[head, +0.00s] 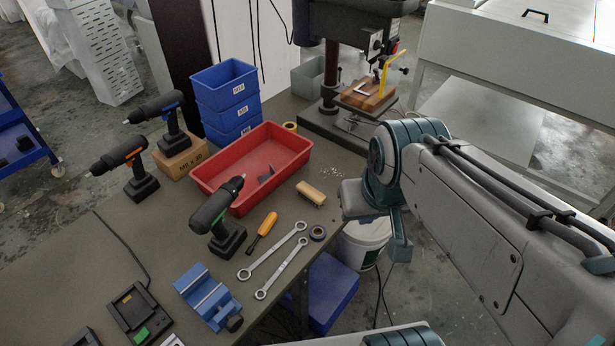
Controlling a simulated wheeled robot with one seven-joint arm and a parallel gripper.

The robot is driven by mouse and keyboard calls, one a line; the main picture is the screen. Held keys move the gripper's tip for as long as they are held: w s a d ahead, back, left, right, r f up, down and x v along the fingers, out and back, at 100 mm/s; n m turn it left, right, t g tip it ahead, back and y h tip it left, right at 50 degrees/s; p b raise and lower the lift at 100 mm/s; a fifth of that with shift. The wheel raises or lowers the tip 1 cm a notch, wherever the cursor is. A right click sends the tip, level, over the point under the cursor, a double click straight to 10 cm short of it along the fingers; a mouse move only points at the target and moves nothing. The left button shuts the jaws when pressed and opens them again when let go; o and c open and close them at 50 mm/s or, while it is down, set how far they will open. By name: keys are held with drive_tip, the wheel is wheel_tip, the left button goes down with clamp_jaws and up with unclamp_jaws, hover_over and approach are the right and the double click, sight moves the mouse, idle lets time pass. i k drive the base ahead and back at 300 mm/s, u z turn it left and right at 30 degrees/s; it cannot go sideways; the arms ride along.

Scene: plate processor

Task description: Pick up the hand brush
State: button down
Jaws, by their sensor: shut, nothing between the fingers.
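The hand brush (311,193) appears as a small block with a pale wooden top. It lies on the grey workbench (155,240), just right of the red tray's near corner, and looks clear of the tray. Its bristles are hard to make out at this size. My arm comes in from the right, and its bent wrist section hangs right of the brush, near the bench edge. A gap shows between the arm and the brush. My gripper's fingers do not show in this view.
A red tray (215,178) holds a small dark part. Close by are a screwdriver (262,231), two wrenches (273,252), a tape roll (317,233) and a cordless drill (217,222). Pale shavings (331,172) lie behind the brush. A drill press (331,75) stands at the back.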

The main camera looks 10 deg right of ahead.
sight(314, 196)
drive_tip(key=z, duration=2.55)
drive_tip(key=i, duration=0.65)
drive_tip(key=u, duration=3.25)
drive_tip(key=i, duration=0.5)
